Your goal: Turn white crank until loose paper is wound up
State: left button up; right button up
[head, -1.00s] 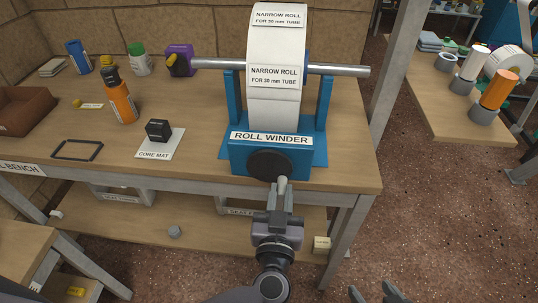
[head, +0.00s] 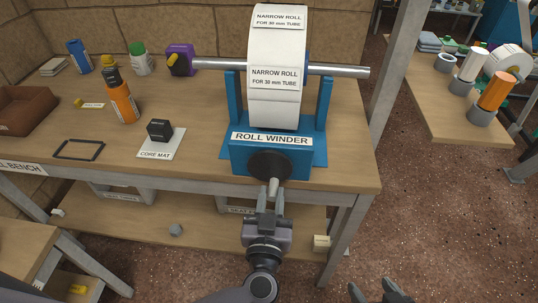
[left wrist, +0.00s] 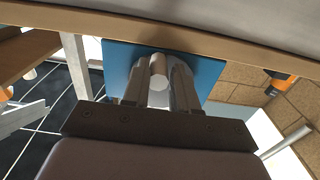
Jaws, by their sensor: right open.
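The blue roll winder (head: 240,160) stands at the bench's front right, with a wide white paper roll (head: 276,105) on its bar. The roll's lower end sits just above the winder base; I cannot tell how much paper hangs loose. The white crank (head: 273,187) sticks forward from a dark round disc (head: 268,165), low on the disc. My left gripper (head: 271,192) has its fingers on both sides of the crank; the left wrist view shows the crank's end (left wrist: 159,82) between them. My right gripper (head: 380,292) is open and empty at the bottom edge, away from the winder.
A core mat (head: 166,150) with a black block, an orange bottle (head: 123,104) and a black frame (head: 78,149) are on the bench left of the winder. A steel bar (head: 340,71) juts out right. A second table (head: 440,110) stands at right.

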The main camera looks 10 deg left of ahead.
pick_arm(q)
jog(key=shift+a, duration=0.1)
dwell(0.3)
jog(key=shift+a+p, duration=0.4)
jog(key=shift+p, duration=0.15)
jog(key=shift+a+f, duration=0.1)
jog(key=shift+a, duration=0.05)
jog(key=shift+a+r+p, duration=0.25)
jog(key=shift+a+p, duration=0.25)
jog(key=shift+p, duration=0.2)
jog(key=shift+a+f, duration=0.1)
